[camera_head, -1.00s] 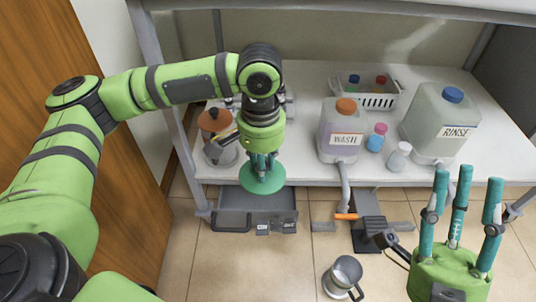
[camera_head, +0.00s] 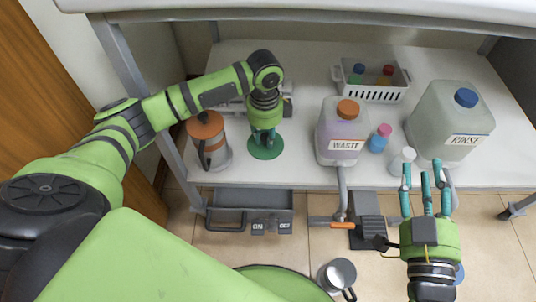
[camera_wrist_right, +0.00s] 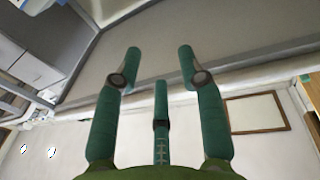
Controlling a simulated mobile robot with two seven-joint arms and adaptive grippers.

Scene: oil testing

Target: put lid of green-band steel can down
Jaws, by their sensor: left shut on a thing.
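A round green lid (camera_head: 265,148) is under my left gripper (camera_head: 265,136), whose fingers are shut on its top. The lid is on or just above the white table top, right of the orange-lidded steel can; I cannot tell whether it touches. An open steel can (camera_head: 338,274) with a dark handle is low in the head view, below the table's front edge; no green band shows on it from here. My right gripper (camera_head: 422,170) is empty with its fingers spread, before the table's front right. Its open fingers also show in the right wrist view (camera_wrist_right: 160,75).
The orange-lidded steel can (camera_head: 209,145) stands left of the lid. The waste jug (camera_head: 340,135), small bottles (camera_head: 380,138), rinse jug (camera_head: 450,120) and white basket (camera_head: 372,90) stand to the right. A grey drawer (camera_head: 250,205) hangs below. Some table is free between lid and waste jug.

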